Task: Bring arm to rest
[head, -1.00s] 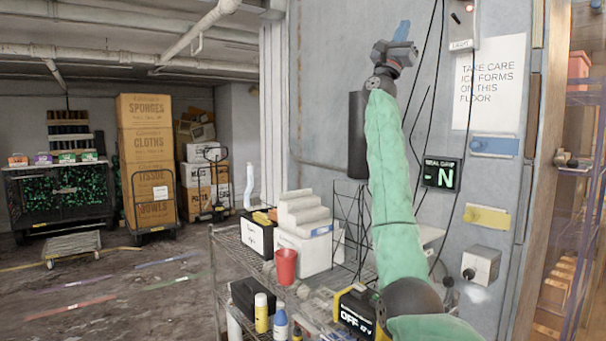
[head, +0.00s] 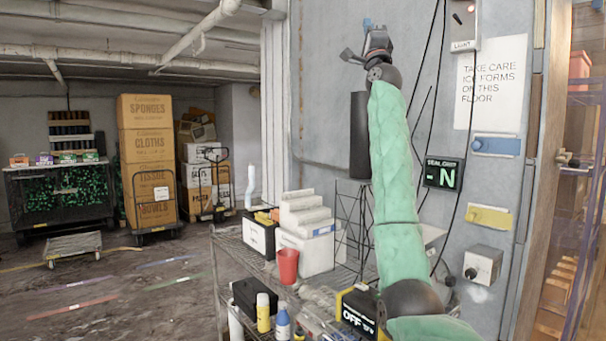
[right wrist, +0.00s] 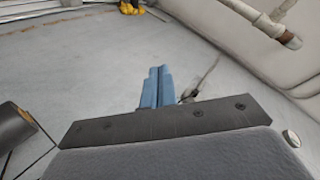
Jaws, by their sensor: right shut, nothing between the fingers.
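My right arm, in a green sleeve, rises in the head view in front of the grey freezer wall. My right gripper (head: 368,24) is at its top, raised high, left of the light switch box. In the right wrist view its blue fingers (right wrist: 156,88) lie side by side, closed with nothing between them. The grey wall panel (right wrist: 80,60) fills much of that view beyond them. My left gripper does not show.
A wire shelf cart (head: 228,240) with boxes, a red cup (head: 287,266) and bottles stands below and left of the arm. A black cylinder (head: 360,135) is close beside the sleeve. A switch box (head: 465,25) and a sign (head: 490,85) are to the right. Open floor (head: 120,290) lies left.

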